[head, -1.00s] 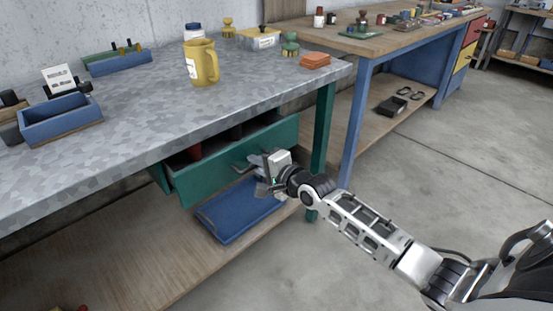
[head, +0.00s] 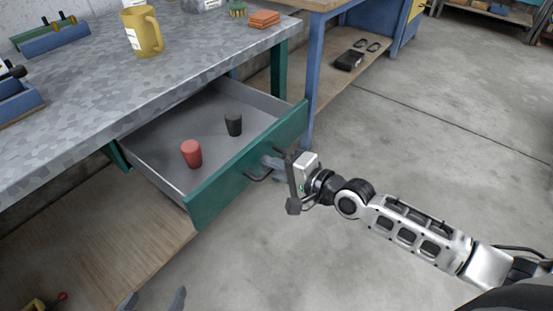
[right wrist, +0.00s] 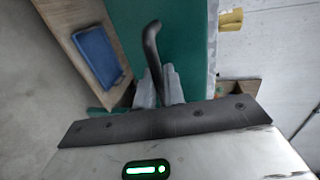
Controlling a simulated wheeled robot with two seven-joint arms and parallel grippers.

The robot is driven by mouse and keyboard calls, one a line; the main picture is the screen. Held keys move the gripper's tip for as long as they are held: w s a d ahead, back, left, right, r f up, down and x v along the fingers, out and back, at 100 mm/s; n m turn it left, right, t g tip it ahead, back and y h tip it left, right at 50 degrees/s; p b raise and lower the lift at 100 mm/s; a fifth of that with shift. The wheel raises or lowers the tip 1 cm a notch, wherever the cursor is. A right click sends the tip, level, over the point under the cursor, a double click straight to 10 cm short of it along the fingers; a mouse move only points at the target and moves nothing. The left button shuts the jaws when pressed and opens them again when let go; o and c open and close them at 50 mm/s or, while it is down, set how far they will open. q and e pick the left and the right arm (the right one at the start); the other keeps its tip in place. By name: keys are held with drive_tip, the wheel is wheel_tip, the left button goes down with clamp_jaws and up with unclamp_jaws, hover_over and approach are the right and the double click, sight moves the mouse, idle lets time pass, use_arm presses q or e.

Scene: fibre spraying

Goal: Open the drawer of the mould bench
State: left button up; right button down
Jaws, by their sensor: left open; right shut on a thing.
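The mould bench (head: 100,105) has a grey mottled top. Its green-fronted drawer (head: 220,185) stands well out from under the top, its grey inside showing. A red cup-like piece (head: 191,153) and a black one (head: 233,124) stand in it. My right gripper (head: 275,166) is shut on the dark bar handle (head: 258,176) at the drawer front. In the right wrist view, its grey fingers (right wrist: 160,88) close around the lower part of the handle (right wrist: 151,42).
A yellow mug (head: 142,32), orange blocks (head: 265,18) and a blue box (head: 18,103) are on the bench top. A blue tray (right wrist: 97,52) lies on the lower shelf in the right wrist view. A wooden-topped bench stands behind. The floor (head: 400,150) to the right is clear.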

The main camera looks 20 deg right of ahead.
drive_tip(key=shift+s+d, duration=0.1)
drive_tip(key=shift+s, duration=0.05)
drive_tip(key=c, duration=1.6)
unclamp_jaws()
drive_tip(key=shift+c, duration=0.2)
use_arm(q)
drive_tip(key=shift+r+p, duration=0.15)
drive_tip(key=shift+p, duration=0.55)
use_arm(e)
drive_tip(key=v, duration=1.6)
use_arm(q)
drive_tip(key=shift+r, duration=0.15)
use_arm(e)
drive_tip(key=shift+f, duration=0.1)
